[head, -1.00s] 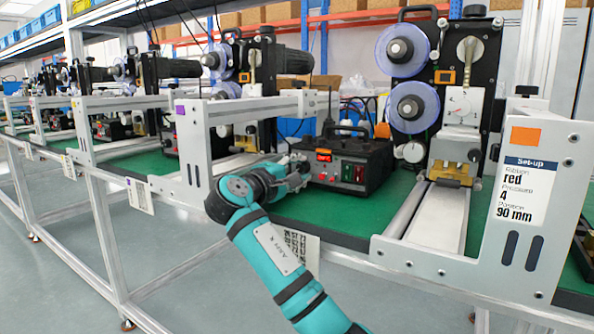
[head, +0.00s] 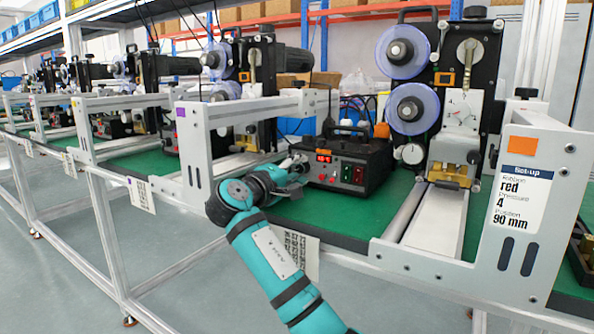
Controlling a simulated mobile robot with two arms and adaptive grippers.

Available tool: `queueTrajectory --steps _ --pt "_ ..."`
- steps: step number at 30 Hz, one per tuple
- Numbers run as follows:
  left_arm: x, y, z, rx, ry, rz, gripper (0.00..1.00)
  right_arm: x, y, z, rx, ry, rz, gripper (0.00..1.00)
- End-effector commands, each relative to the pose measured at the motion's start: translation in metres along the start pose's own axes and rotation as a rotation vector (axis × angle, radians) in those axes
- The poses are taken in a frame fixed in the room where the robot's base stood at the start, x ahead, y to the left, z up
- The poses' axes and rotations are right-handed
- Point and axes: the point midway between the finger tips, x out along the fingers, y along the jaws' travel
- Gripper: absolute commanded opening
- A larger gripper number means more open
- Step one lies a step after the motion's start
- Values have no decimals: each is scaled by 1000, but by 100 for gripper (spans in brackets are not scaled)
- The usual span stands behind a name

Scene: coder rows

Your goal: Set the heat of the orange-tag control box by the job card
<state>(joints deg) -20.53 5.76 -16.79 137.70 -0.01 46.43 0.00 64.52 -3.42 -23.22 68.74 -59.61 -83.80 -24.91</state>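The black control box (head: 365,148) stands on the green bench beside the orange-tag machine. A red lit display (head: 324,158) shows on its front, its digits too small to read surely. The orange tag (head: 523,146) is on the grey frame at right, above the set-up card (head: 521,195), which reads ribbon red, pressure 4, position 90 mm. No heat line is legible there. My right gripper (head: 300,166) is at the box's left front edge; its fingertips are small and partly hidden. My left gripper is out of view.
The orange-tag machine (head: 462,110) with purple-blue rolls stands behind and right of the box. A grey frame with a purple tag (head: 181,112) stands left of my arm. The green bench top (head: 310,212) is clear in front of the box. More stations recede left.

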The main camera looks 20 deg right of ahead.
Motion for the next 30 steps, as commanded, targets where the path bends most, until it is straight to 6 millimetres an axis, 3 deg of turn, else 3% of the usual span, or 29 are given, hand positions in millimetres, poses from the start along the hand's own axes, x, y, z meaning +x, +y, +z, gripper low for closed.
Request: queueTrajectory --steps 8,21,30 --pt "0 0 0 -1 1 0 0 -8 0 -1 1 3 0 37" --pt "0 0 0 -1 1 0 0 -94 -1 -1 0 3 -2 37" --pt "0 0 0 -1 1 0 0 -120 0 0 -1 0 0 37"
